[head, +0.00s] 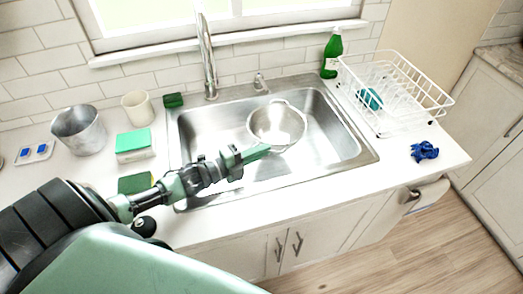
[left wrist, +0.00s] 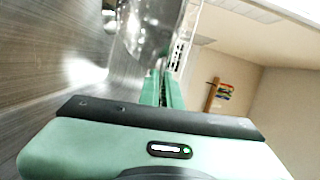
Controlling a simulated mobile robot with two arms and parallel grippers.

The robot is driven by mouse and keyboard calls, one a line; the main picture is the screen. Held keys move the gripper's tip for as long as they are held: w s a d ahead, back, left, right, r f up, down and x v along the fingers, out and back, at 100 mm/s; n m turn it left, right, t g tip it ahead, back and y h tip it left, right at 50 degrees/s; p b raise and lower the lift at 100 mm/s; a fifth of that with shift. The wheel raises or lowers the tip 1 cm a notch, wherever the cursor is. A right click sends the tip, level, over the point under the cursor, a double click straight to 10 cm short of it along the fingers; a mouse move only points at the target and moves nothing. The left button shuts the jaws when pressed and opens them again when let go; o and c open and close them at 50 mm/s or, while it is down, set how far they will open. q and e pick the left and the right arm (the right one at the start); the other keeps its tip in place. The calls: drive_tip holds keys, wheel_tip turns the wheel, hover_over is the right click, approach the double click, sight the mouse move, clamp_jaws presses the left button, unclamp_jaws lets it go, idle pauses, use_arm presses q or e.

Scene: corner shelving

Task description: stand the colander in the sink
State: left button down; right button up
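The colander (head: 262,121) is a round, shiny metal bowl with small handles, in the right half of the sink basin (head: 330,137). My left gripper (head: 262,149) reaches over the sink's front edge to the colander's near rim. Its green fingers lie close together, shut on the near handle or rim. The left wrist view shows the colander (left wrist: 152,30) just beyond the fingertips (left wrist: 163,76). The exact contact is hard to see. My right gripper is not in view.
A tall faucet (head: 207,58) stands behind the sink. A white dish rack (head: 432,98), green bottle (head: 332,54) and blue crumpled cloth (head: 424,151) are on the right. A metal pot (head: 79,130), cup (head: 138,108) and sponges (head: 133,143) stand left. The basin's left half is clear.

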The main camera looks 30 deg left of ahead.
use_arm(q)
drive_tip(key=shift+f, duration=0.3)
drive_tip(key=shift+w+f+b, duration=0.15)
drive_tip(key=shift+f+b, duration=0.1)
drive_tip(key=shift+b, duration=0.1)
drive_tip(key=c, duration=1.6)
unclamp_jaws()
drive_tip(key=shift+r, duration=0.1)
drive_tip(key=r+v, duration=0.1)
drive_tip(key=v, duration=0.6)
drive_tip(key=shift+s, duration=0.3)
drive_tip(key=shift+a, duration=0.1)
